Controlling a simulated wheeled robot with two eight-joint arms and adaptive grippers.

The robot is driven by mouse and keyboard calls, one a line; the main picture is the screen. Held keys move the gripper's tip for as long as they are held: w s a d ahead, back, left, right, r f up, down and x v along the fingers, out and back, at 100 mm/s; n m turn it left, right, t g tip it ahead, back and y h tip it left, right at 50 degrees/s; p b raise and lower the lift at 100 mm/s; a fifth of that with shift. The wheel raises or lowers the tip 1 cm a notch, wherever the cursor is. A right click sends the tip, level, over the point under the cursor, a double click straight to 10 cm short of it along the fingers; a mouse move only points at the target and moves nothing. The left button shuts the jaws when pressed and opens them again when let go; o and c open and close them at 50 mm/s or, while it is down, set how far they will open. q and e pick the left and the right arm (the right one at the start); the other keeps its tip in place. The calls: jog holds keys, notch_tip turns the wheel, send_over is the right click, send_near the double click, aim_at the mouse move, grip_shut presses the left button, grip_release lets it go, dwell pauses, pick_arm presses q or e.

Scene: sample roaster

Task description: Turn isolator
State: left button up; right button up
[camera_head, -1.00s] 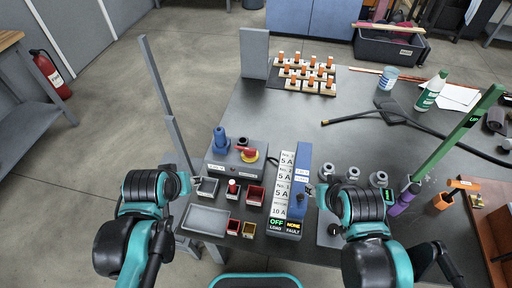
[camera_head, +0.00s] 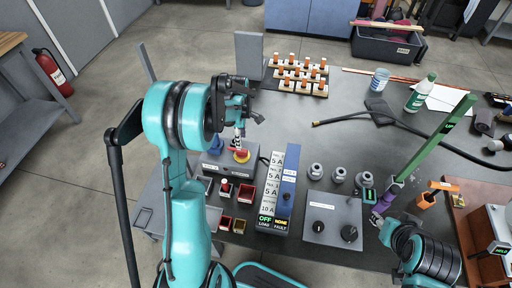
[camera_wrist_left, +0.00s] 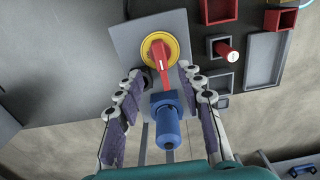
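The isolator is a red handle on a yellow round plate (camera_head: 242,157), on the sloped face of a grey box (camera_head: 217,165). In the left wrist view the red handle (camera_wrist_left: 162,62) points down and slightly right from the yellow disc. My left gripper (camera_head: 240,128) is above the box; in the wrist view its two purple-padded fingers (camera_wrist_left: 163,88) are spread apart. The handle's lower end and a blue connector (camera_wrist_left: 166,122) show between them, and I see no contact.
Red and other small bins (camera_head: 244,193) lie in front of the box.

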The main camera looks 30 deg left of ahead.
aim_at(242, 150)
pick_arm(q)
notch_tip(242, 150, down, 8)
jog(key=b, duration=0.2)
jog(key=shift+r+b, duration=0.1)
jog(key=shift+b, duration=0.3)
grip_shut()
